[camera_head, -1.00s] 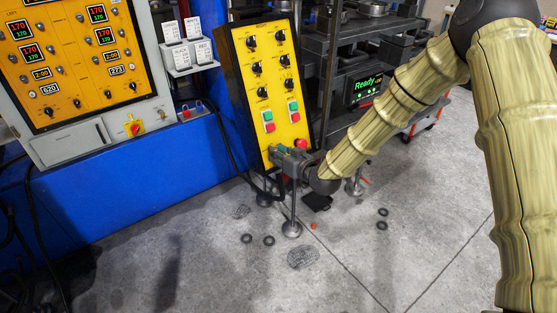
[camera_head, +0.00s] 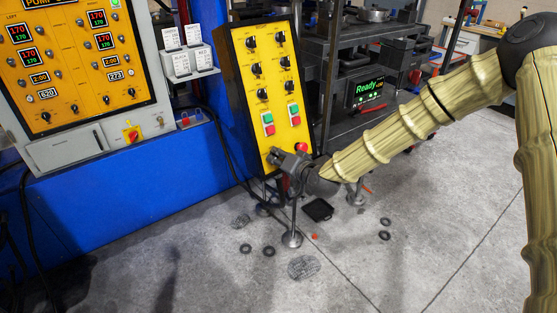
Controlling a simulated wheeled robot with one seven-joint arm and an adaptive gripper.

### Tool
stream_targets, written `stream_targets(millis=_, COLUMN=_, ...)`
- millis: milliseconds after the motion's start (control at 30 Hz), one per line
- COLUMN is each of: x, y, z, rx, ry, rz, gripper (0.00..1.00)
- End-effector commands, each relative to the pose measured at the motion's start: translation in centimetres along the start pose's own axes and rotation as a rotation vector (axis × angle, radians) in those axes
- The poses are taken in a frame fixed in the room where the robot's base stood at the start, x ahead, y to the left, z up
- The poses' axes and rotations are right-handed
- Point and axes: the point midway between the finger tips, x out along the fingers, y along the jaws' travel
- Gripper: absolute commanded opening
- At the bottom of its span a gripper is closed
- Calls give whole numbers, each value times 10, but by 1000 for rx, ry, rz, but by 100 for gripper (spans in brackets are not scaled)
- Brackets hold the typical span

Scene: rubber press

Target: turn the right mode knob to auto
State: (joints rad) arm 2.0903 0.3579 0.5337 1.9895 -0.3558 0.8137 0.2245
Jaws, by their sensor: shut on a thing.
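The yellow control panel (camera_head: 270,110) stands upright and slightly tilted in the middle of the head view. It carries two columns of black knobs. The right column has an upper knob (camera_head: 280,37), a middle knob (camera_head: 285,61) and a lower knob (camera_head: 290,86). Their labels are too small to read, so I cannot tell which is the mode knob or its setting.
Green and red buttons (camera_head: 294,114) sit above my gripper. A blue machine base (camera_head: 120,185) and a grey-framed orange panel (camera_head: 75,65) are at the left. A metal rack with a "Ready" screen (camera_head: 368,91) stands behind. Black rings (camera_head: 385,236) lie on the open floor.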

Motion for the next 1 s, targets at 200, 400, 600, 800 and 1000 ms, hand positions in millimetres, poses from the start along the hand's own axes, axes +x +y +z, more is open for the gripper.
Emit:
stream_targets(millis=200, x=0, y=1, z=0, rx=10, ry=0, rz=2, gripper=0)
stream_targets(millis=400, x=0, y=1, z=0, rx=9, ry=0, rz=2, gripper=0)
stream_targets(millis=600, x=0, y=0, z=0, rx=9, ry=0, rz=1, gripper=31)
stream_targets(millis=800, x=0, y=0, z=0, rx=8, ry=0, rz=1, gripper=31)
stream_targets(millis=1000, x=-15, y=0, z=-1, rx=9, ry=2, rz=1, gripper=31)
